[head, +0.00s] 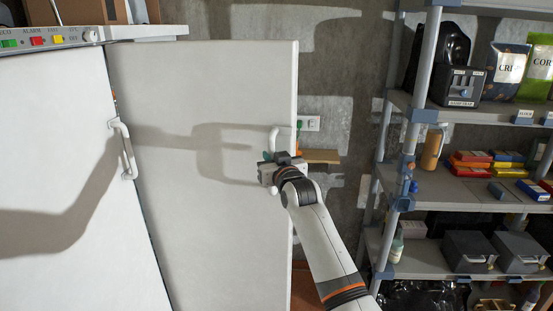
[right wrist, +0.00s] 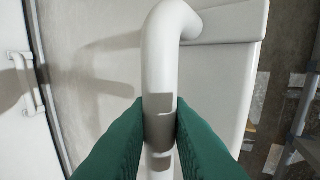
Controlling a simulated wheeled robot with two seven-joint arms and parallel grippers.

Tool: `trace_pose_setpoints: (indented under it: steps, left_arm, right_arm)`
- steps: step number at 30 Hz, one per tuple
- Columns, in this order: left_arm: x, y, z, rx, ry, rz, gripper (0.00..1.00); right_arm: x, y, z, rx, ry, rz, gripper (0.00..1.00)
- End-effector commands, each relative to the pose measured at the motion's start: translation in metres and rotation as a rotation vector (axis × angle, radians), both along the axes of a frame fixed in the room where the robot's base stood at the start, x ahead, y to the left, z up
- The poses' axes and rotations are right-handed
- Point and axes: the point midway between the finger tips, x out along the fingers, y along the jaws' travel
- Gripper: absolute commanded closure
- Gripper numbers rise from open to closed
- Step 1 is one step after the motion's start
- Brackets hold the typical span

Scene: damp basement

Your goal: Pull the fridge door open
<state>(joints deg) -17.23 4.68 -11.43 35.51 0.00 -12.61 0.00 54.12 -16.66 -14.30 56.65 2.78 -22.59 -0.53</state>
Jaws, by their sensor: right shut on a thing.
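The fridge shows as two tall white doors side by side in the head view. The right door (head: 200,85) has a white bar handle (head: 274,139) near its right edge; the left door (head: 50,130) has its own white handle (head: 124,150). My right gripper (head: 270,163) is at the right door's handle. In the right wrist view its green fingers (right wrist: 160,122) are shut on the upright part of the bar handle (right wrist: 159,60), below its bend. The right door reaches past the right end of the fridge's top edge. My left gripper is not in view.
A control strip (head: 45,38) with coloured buttons runs above the left door. A shelf rack (head: 400,100) with bags, boxes and cases stands at the right. A wall socket (head: 309,123) and a small wooden ledge (head: 322,156) show between door and rack. Dark arm-shaped shadows fall across both doors.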

Motion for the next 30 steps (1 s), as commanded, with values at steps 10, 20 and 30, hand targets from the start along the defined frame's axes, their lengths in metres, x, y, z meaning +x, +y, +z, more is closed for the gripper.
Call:
trace_pose_setpoints:
  steps: [10, 20, 30]
  left_arm:
    - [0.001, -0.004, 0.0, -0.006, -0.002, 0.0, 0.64]
    - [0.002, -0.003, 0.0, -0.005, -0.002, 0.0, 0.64]
    - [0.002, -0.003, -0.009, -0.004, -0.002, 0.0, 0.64]
  right_arm:
    - [-0.001, 0.002, 0.004, 0.003, -0.008, 0.004, 0.7]
    - [-0.001, 0.0, 0.001, 0.002, -0.003, 0.001, 0.63]
    - [-0.025, -0.009, -0.001, 0.003, -0.004, 0.001, 0.63]
